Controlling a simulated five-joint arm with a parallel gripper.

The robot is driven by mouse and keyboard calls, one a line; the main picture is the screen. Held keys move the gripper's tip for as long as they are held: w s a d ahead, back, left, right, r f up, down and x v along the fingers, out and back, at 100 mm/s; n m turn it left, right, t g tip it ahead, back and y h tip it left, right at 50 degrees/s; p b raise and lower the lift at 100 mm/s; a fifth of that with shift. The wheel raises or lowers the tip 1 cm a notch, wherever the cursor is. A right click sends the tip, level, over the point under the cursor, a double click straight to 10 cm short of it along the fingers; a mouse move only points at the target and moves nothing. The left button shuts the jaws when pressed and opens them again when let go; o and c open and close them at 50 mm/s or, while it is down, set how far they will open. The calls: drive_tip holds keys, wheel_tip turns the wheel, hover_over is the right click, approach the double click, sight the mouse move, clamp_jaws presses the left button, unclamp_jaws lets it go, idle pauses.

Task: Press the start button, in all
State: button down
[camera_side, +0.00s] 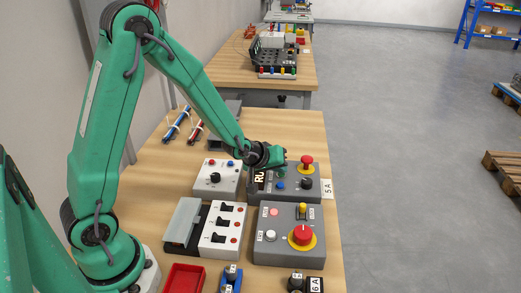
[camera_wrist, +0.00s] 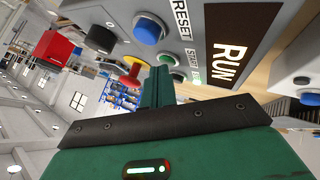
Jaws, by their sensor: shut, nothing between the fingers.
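The control panel marked 5A (camera_side: 316,190) stands on the wooden bench beyond the nearer grey panel. In the wrist view, the green start button (camera_wrist: 166,58) sits beside a START label, close in front of my gripper (camera_wrist: 158,72). Its fingers are together and empty; whether they touch the button I cannot tell. The display (camera_wrist: 228,52) reads RUN. A blue button (camera_wrist: 148,29) is labelled RESET. In the side view, my gripper (camera_side: 282,165) is over the panel and hides part of its display (camera_side: 260,178).
The panel also carries a red mushroom button (camera_side: 306,160) and a black knob (camera_side: 306,183). A white panel (camera_side: 214,187) stands to the left. Nearer are a white switch panel (camera_side: 222,228), a grey panel (camera_side: 280,250) and a red tray (camera_side: 184,279).

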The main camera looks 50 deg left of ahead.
drive_tip(key=shift+r, duration=0.85)
drive_tip(key=shift+r, duration=0.15)
drive_tip(key=shift+r, duration=2.4)
drive_tip(key=s+r+m+g, duration=0.1)
drive_tip(key=s+r+m, duration=0.3)
drive_tip(key=s, duration=0.9)
drive_tip(key=s+d+r+m+g, duration=0.1)
drive_tip(key=s+r+m+g, duration=0.1)
drive_tip(key=s+r+m, duration=0.2)
drive_tip(key=s+r, duration=0.3)
drive_tip(key=s, duration=0.5)
drive_tip(key=shift+s+d+r+m+g, duration=0.25)
drive_tip(key=shift+s+r+m+g, duration=0.05)
drive_tip(key=shift+s+r, duration=0.05)
